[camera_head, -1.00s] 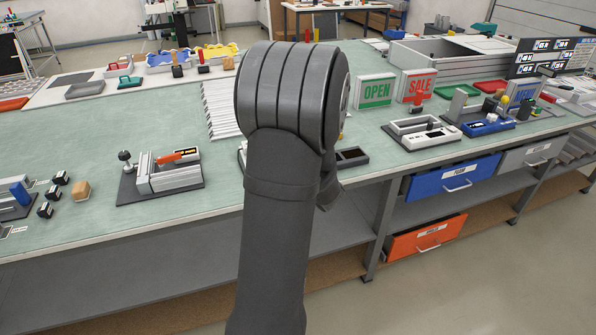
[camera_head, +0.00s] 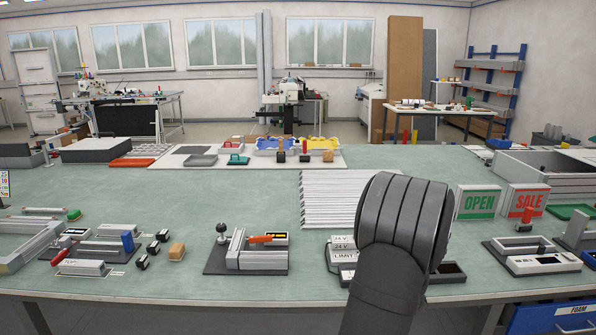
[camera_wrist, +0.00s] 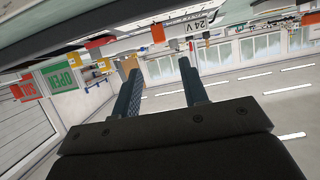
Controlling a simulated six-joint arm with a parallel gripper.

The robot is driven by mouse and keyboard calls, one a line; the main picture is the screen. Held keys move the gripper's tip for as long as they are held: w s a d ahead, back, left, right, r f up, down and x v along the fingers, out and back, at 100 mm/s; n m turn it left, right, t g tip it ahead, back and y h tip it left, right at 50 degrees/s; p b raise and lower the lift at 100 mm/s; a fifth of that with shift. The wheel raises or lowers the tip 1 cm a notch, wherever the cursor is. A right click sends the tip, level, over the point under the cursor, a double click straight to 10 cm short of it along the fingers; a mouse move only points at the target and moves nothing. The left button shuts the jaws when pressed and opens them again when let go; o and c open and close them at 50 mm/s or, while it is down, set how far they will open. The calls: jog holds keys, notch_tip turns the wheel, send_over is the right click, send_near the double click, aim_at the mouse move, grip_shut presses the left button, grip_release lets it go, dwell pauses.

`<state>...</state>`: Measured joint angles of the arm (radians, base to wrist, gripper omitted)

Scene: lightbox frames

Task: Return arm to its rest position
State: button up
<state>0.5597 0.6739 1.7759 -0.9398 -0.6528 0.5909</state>
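My gripper (camera_wrist: 160,92) shows in the wrist view with its two dark fingers apart and nothing between them. It is open and empty. The wrist view is tilted almost upside down, with the bench surface along the top and the windows below it. In the head view my dark grey arm rises from the bottom edge, right of centre, in front of the bench (camera_head: 240,192). The gripper itself is hidden behind the arm there.
The OPEN sign (camera_head: 478,202) and SALE sign (camera_head: 526,201) stand to the right. White strips (camera_head: 335,185) lie behind. Bare green bench shows at left.

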jog(key=x, duration=1.1)
jog(key=shift+w+f, duration=0.1)
jog(key=shift+w, duration=0.1)
jog(key=shift+o, duration=0.4)
